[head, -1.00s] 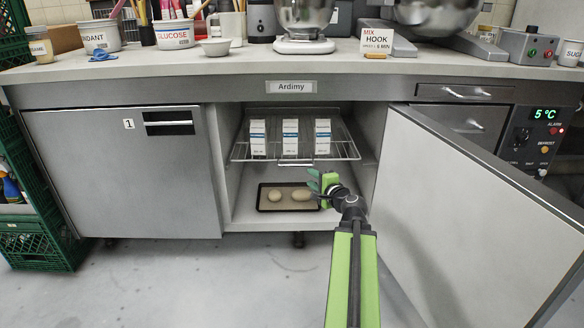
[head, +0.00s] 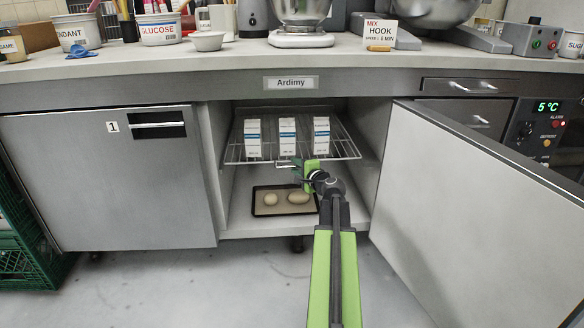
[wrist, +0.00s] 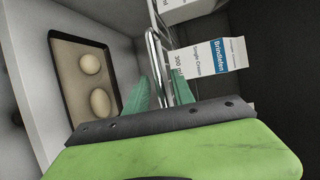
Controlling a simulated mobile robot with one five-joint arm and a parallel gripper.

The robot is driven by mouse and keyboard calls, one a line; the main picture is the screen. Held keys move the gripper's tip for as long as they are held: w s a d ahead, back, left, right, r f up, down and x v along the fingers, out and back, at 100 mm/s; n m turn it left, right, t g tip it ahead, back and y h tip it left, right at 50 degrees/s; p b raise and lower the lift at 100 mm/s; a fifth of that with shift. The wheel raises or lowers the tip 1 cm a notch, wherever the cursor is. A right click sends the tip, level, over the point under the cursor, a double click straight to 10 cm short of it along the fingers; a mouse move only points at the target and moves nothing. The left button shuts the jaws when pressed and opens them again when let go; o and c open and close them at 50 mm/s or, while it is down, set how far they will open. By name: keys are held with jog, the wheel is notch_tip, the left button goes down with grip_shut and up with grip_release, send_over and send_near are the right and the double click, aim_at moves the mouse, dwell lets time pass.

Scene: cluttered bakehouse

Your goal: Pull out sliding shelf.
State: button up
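The sliding shelf (head: 240,158) is a wire rack inside the open cabinet, with several white cartons (head: 287,138) standing on it in a row. My gripper (head: 296,165) is at the shelf's front edge, near its middle. In the wrist view, the green fingers of my gripper (wrist: 160,92) stand apart, one on each side of the shelf's front wire bar (wrist: 153,48). The fingers look open around the bar; whether either touches it cannot be told. One carton (wrist: 220,58) shows close beyond the right finger.
A dark tray (head: 257,210) with two buns lies on the cabinet floor below the shelf. The open cabinet door (head: 470,200) stands out on the right. The closed door (head: 110,180) is on the left. The floor in front is clear.

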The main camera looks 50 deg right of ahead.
jog(key=shift+w+a, duration=0.15)
grip_shut()
jog(key=shift+w+a, duration=0.15)
jog(key=shift+a, duration=0.1)
dwell(0.7)
